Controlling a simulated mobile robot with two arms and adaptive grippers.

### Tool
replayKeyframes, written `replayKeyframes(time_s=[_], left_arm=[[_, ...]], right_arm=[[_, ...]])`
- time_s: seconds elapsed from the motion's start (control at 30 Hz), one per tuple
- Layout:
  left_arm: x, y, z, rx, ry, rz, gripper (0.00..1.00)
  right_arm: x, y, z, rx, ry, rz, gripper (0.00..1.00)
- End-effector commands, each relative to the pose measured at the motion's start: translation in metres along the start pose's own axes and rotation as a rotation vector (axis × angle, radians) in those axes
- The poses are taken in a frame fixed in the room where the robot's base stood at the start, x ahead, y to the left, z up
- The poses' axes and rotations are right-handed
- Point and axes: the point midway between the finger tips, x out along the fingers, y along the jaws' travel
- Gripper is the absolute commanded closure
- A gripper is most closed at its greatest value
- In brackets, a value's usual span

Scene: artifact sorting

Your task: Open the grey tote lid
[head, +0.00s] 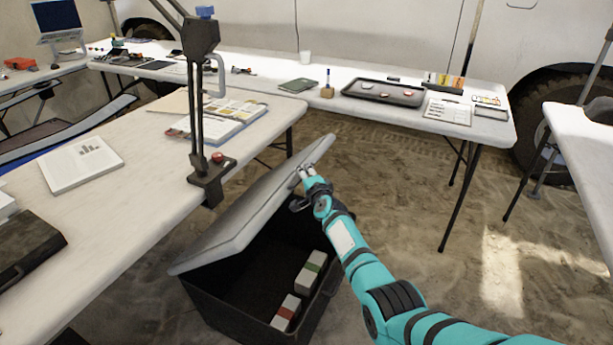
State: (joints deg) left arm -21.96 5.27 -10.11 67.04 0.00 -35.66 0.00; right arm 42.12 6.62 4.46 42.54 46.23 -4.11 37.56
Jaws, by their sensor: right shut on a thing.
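The grey tote lid (240,215) is raised at a slant over the dark tote (235,308), which stands on the sandy floor. The front of the tote is uncovered, and two boxes show inside: one with a green band (309,270) and one with a red band (286,312). My right gripper (304,172) is at the lid's right edge and is shut on it. The fingertips are small and partly hidden against the lid. My left gripper is not in view.
A white table (150,190) with a clamped dark lamp post (198,110) stands close to the lid's left. Another table (470,125) runs along the back with a black tray (383,93). A table edge (585,140) is at the right. Sandy floor (430,180) is clear right of the tote.

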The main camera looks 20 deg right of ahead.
Motion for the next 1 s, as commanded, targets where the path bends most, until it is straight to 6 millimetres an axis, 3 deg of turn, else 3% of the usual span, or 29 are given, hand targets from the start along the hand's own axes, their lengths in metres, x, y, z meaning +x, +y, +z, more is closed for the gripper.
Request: replayKeyframes(time_s=[0.37, 0.4, 0.6, 1.0], left_arm=[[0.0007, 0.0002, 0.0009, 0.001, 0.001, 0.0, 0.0], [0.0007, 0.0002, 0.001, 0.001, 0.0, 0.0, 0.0], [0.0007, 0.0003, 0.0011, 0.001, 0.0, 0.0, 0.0], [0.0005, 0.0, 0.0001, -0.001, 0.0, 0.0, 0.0]], right_arm=[[0.0004, -0.0013, 0.0005, 0.004, 0.0, -0.001, 1.0], [0.0004, -0.0013, 0.0004, 0.004, 0.0, -0.001, 0.91], [0.0004, -0.0011, 0.0003, 0.003, 0.0, -0.001, 0.66], [-0.004, -0.0018, 0.0042, 0.005, -0.005, -0.003, 0.66]])
